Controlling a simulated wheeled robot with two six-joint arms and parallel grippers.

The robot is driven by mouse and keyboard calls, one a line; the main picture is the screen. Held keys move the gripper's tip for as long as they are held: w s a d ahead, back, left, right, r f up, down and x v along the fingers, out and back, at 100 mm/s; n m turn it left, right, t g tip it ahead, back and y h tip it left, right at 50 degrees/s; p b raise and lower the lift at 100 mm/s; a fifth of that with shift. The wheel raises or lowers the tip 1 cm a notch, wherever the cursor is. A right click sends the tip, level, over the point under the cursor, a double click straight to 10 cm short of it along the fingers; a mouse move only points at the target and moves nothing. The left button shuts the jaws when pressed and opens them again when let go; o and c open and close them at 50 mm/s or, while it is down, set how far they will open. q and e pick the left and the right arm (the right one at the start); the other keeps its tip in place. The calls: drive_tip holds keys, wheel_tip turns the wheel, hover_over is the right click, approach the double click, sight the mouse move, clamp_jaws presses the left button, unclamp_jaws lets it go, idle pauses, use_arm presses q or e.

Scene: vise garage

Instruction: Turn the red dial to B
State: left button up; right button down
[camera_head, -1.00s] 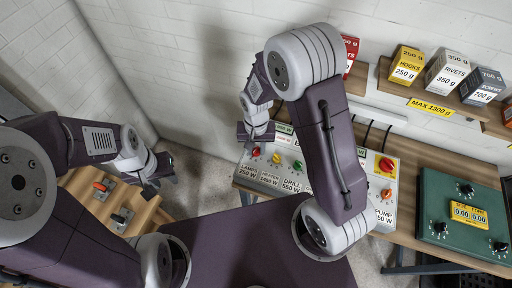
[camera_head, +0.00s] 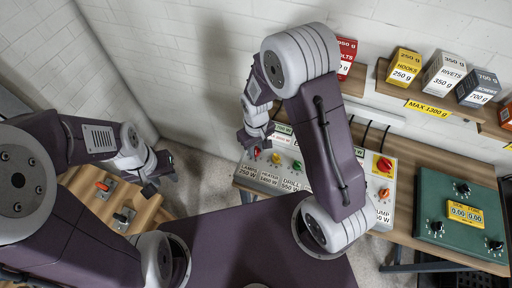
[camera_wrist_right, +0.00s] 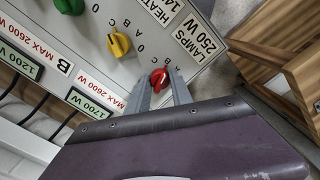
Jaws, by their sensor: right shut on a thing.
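The red dial (camera_wrist_right: 159,78) is on the sloped face of a light grey control panel, above the "LAMPS 250 W" label in the head view. Letters including B and C are printed around it; which one it points to is too small to tell. My right gripper (camera_wrist_right: 158,92) is shut on the red dial, with a finger on each side. In the head view the dial (camera_head: 257,152) shows just below my right gripper (camera_head: 255,142). My left gripper (camera_head: 158,178) hangs over the wooden stand at left; its fingers are too unclear to judge.
A yellow dial (camera_wrist_right: 119,44) and a green dial (camera_wrist_right: 70,5) sit close beside the red one. A red knob on yellow (camera_head: 385,164) is at the panel's right. Shelves with boxes (camera_head: 404,66) are above.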

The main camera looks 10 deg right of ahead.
sight(256, 149)
drive_tip(key=shift+w+r, duration=0.1)
idle(0.4)
drive_tip(key=c, duration=1.1)
unclamp_jaws()
drive_tip(key=shift+c, duration=0.2)
wheel_tip(256, 149, up, 9)
